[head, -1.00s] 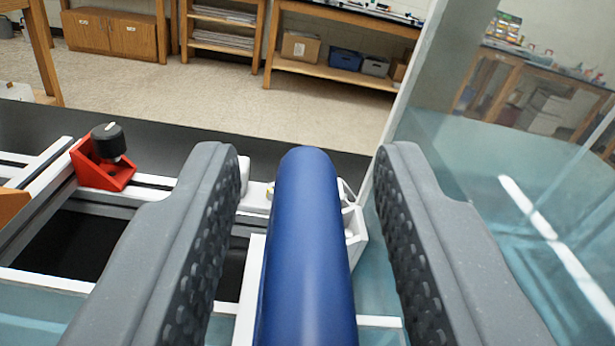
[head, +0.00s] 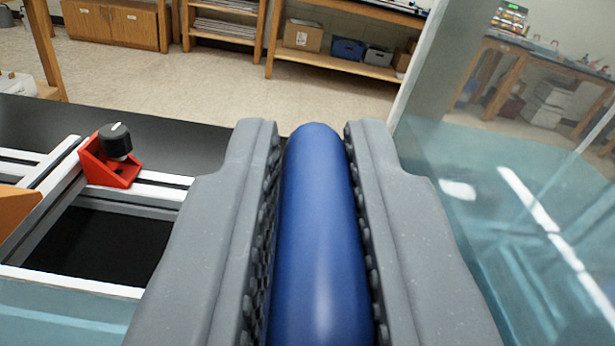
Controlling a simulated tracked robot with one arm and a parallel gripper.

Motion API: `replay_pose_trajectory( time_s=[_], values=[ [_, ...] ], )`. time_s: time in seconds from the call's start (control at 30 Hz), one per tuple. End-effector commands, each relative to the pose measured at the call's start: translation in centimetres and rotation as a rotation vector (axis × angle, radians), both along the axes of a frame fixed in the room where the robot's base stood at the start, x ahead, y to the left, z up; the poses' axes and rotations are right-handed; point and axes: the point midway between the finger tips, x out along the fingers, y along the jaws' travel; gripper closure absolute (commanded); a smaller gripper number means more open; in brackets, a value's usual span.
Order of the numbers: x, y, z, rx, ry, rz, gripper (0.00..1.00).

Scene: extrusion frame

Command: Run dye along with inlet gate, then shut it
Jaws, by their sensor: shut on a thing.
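A blue cylinder with a rounded end (head: 318,235) stands in the middle of the head view. My gripper (head: 312,132) is shut on it, with one grey padded finger against each side. Its lower end is out of frame, and I cannot tell from this view whether it belongs to the inlet gate or the dye. A black knob with a white pointer mark (head: 116,139) sits on a red bracket (head: 105,166) at the left. The bracket is fixed to a white extrusion frame (head: 52,196). No dye colour shows in the visible pale blue water.
A clear-walled tank with pale blue water (head: 520,225) is close on the right. An orange part (head: 22,212) is at the left edge. A black surface (head: 165,135) lies beyond the frame. Wooden shelves with boxes stand far behind across open floor.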

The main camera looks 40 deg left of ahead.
Motion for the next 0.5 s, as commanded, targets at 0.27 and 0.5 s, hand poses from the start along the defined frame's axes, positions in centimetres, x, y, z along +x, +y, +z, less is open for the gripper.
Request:
replay_pose_trajectory(
  time_s=[0.27, 0.5],
  values=[
    [0.07, -0.12, 0.04, 0.001, -0.001, -0.003, 0.64],
    [-0.13, -0.33, -0.03, 0.001, 0.001, -0.002, 0.64]
  ],
)
